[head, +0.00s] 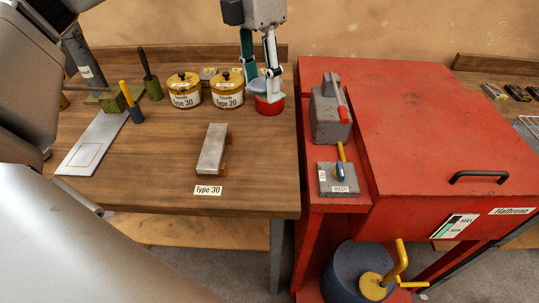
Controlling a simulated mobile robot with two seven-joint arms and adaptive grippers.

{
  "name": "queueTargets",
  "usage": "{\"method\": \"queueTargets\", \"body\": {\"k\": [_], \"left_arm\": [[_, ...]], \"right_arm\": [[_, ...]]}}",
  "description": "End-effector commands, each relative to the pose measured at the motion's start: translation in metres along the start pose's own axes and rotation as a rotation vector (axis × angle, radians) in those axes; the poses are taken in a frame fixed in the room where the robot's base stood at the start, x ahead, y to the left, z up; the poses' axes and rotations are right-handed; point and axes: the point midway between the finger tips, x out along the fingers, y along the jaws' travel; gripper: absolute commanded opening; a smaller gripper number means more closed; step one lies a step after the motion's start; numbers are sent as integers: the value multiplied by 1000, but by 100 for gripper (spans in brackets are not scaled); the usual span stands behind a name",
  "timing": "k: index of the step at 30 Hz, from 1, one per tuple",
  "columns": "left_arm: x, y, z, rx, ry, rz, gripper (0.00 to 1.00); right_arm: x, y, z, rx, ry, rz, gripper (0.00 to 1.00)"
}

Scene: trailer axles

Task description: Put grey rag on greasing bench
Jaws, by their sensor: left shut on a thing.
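My left gripper (261,78) comes down from the top middle over the back right of the wooden bench (255,165), which bears the grease tins. It is shut on a blue-grey, soft-looking thing, which looks like the grey rag (259,88). The rag is at the mouth of a red round pot (270,106); I cannot tell whether it rests on the pot or hangs just above it. The fingers partly hide the rag. My right gripper is not in view.
Two yellow-lidded tins, Type 30 (184,91) and Type 20 (228,91), stand left of the pot. A metal block (212,148) lies mid-bench; the front right is clear. A red cabinet (430,120) stands close on the right, with a grey tool (328,110) on its ledge.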

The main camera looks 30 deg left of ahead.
Motion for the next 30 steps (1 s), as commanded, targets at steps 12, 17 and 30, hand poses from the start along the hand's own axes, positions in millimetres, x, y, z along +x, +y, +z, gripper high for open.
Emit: {"method": "queueTargets", "body": {"k": [12, 17, 30], "left_arm": [[104, 12, -3, -1, 6, -2, 19], [132, 15, -3, -1, 5, -2, 19], [174, 20, -3, 0, 5, -2, 19]], "right_arm": [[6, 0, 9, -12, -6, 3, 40], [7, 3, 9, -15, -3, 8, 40], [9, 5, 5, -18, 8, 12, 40]]}}
